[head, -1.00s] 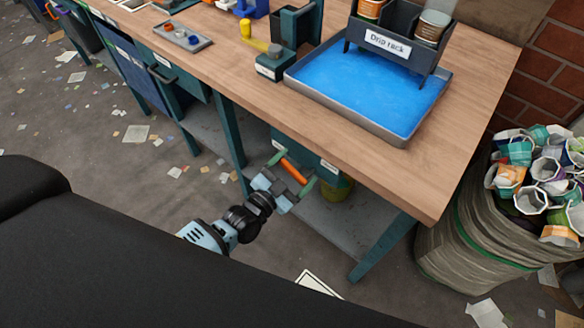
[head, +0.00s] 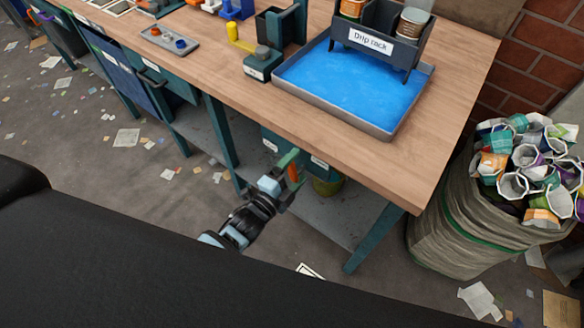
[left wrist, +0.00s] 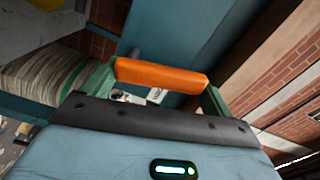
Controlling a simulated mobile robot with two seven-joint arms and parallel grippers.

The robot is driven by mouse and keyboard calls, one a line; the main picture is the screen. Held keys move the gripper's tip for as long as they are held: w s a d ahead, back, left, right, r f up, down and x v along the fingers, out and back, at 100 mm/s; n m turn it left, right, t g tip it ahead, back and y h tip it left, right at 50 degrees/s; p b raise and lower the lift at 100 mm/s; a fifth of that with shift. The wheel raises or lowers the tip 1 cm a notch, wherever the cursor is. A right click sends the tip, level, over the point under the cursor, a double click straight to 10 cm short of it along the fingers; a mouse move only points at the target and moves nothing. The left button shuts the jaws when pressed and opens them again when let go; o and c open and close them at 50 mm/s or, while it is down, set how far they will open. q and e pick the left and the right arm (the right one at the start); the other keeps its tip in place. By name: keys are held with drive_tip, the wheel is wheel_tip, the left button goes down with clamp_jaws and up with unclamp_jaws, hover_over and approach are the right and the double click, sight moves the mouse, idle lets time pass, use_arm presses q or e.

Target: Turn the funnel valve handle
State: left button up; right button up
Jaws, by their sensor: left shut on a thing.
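The orange valve handle (head: 293,173) is a short bar under the front edge of the workbench. My left gripper (head: 288,168) is on it, with green fingers. In the left wrist view the orange handle (left wrist: 160,75) spans the gap between the two fingers, and a finger touches each end. In the head view the handle looks steep, near upright, and one finger partly covers it. I cannot make out the funnel; a teal body (head: 270,143) with white labels sits behind the handle under the bench. My right gripper is not in view.
The wooden workbench (head: 330,140) carries a blue-filled tray (head: 390,128) with a drip rack (head: 372,40). A yellow-green bucket (head: 327,186) stands below the bench. A bag of used cups (head: 460,220) stands at right. Litter lies on the floor.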

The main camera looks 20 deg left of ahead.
use_arm(q)
drive_tip(key=shift+s+d+f+m+b, duration=0.1)
drive_tip(key=shift+d+m+b, duration=0.1)
drive_tip(key=shift+m, duration=0.5)
drive_tip(key=shift+s+d+f+m+b, duration=0.1)
drive_tip(key=shift+d+m, duration=0.1)
drive_tip(key=shift+m, duration=0.5)
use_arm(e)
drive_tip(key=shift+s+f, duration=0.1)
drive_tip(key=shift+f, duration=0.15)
use_arm(q)
drive_tip(key=o, duration=1.2)
drive_tip(key=shift+r, duration=0.1)
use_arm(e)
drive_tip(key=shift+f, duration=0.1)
use_arm(q)
drive_tip(key=shift+s, duration=0.1)
drive_tip(key=v, duration=0.7)
drive_tip(key=shift+s, duration=0.25)
drive_tip(key=shift+a, duration=0.1)
